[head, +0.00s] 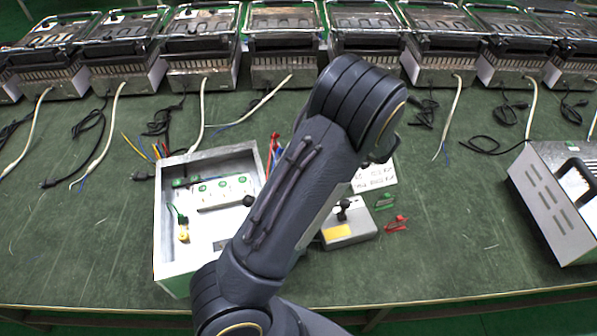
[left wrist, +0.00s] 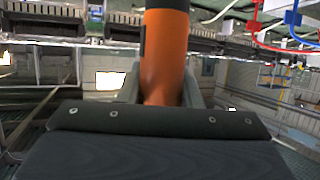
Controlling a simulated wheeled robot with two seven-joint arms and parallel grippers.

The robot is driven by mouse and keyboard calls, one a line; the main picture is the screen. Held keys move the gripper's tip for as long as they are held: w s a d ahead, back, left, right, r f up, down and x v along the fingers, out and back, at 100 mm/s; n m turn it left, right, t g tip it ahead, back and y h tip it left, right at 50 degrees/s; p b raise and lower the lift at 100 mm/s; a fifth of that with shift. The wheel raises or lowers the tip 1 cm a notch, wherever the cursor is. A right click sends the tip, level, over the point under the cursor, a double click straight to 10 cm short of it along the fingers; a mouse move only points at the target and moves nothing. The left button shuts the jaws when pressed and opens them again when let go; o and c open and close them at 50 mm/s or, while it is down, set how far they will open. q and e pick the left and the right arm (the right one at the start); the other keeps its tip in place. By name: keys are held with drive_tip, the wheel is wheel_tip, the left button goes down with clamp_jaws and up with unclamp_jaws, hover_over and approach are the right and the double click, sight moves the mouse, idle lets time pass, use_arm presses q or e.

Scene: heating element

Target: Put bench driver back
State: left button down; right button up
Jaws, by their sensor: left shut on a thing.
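The bench driver (left wrist: 165,55), an orange cylinder with a black upper part, stands upright in the left wrist view. My left gripper (left wrist: 162,92) is shut on it, with a grey finger on each side of the orange body. The driver's lower end is hidden behind the gripper body. In the head view my arm crosses the middle of the bench, and I cannot make out the driver or the gripper's fingertips there. The driver's holder is not clearly visible. My right gripper is in neither view.
An open white metal box (head: 168,228) with green-marked sockets stands left of my arm. A grey switch box (head: 348,232) and red clips (head: 397,223) lie right of it. A vented metal case (head: 560,215) stands at the right. Several grills line the back. Green bench (head: 450,270) is clear at front right.

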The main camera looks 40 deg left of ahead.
use_arm(q)
wheel_tip(320, 180, down, 5)
drive_tip(key=b, duration=0.3)
drive_tip(key=shift+a+b, duration=0.15)
drive_tip(key=shift+b, duration=0.15)
drive_tip(key=shift+w+a+f+b, duration=0.25)
drive_tip(key=shift+a+f+b, duration=0.05)
drive_tip(key=shift+a+f, duration=2)
drive_tip(key=shift+w+a+f+b, duration=0.3)
drive_tip(key=shift+a+f, duration=1.85)
drive_tip(key=shift+a, duration=0.2)
drive_tip(key=shift+w+a+f+b, duration=0.25)
drive_tip(key=shift+a+f+b, duration=0.05)
drive_tip(key=shift+a+f, duration=2)
drive_tip(key=shift+r, duration=0.15)
